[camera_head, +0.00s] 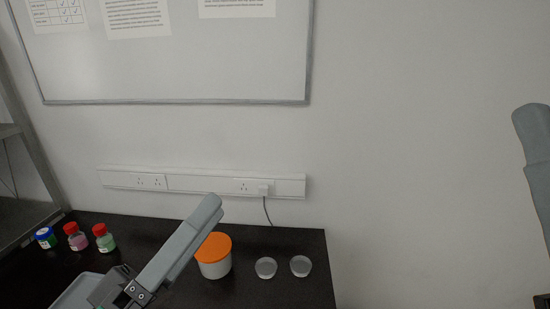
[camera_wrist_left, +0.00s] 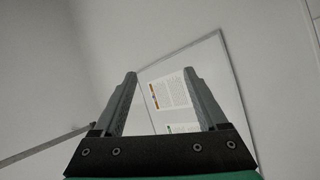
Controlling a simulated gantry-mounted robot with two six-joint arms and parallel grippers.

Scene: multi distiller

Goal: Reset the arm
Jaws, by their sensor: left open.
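My left gripper (camera_head: 212,207) rises from the lower left in the head view, its grey fingers pointing up and right, seen nearly edge-on. It overlaps part of the orange-lidded white tub behind it. In the left wrist view the left gripper (camera_wrist_left: 161,76) has its two fingers apart with nothing between them, facing the wall and whiteboard. At the right edge of the head view a grey finger-like part of my right gripper (camera_head: 535,150) shows, cut off by the frame. Its opening cannot be seen.
The black bench (camera_head: 262,291) holds a white tub with orange lid (camera_head: 215,252), two clear dishes (camera_head: 266,267) (camera_head: 300,265) and small bottles (camera_head: 45,237) (camera_head: 77,236) (camera_head: 104,238). A whiteboard (camera_head: 210,65) and a socket strip (camera_head: 205,183) are on the wall. A shelf frame (camera_head: 30,135) stands left.

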